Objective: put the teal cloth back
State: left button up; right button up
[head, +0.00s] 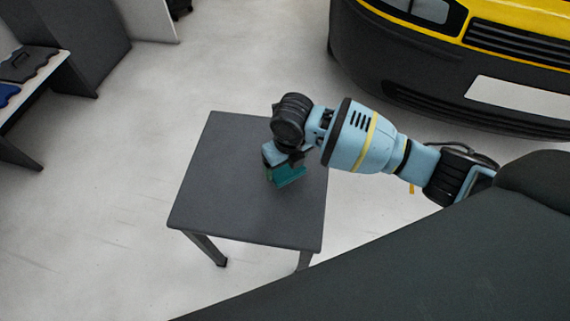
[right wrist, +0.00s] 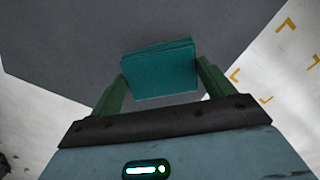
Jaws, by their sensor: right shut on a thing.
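The teal cloth (head: 290,176) is a small folded piece at the small dark grey table (head: 228,190). In the head view my right gripper (head: 279,170) is over the right half of the table, pointing down, with the cloth at its fingertips. In the right wrist view the cloth (right wrist: 160,70) sits between the two green fingers of my right gripper (right wrist: 160,88), which are shut on it. I cannot tell whether the cloth touches the tabletop. My left gripper is not in view.
A yellow and black car front (head: 450,60) stands at the upper right. A bench (head: 40,78) with a grey tool and a blue item is at the left. The left and front of the tabletop are clear. Open floor surrounds the table.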

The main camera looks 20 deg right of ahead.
jog(key=shift+w+d, duration=0.1)
jog(key=shift+w, duration=0.4)
jog(key=shift+w, duration=0.1)
jog(key=shift+w+d, duration=0.1)
jog(key=shift+w, duration=0.15)
jog(key=shift+f+b, duration=0.45)
jog(key=shift+f, duration=1.35)
jog(key=shift+f, duration=0.2)
jog(key=o, duration=1.1)
jog(key=shift+o, duration=0.2)
jog(key=shift+r, duration=0.15)
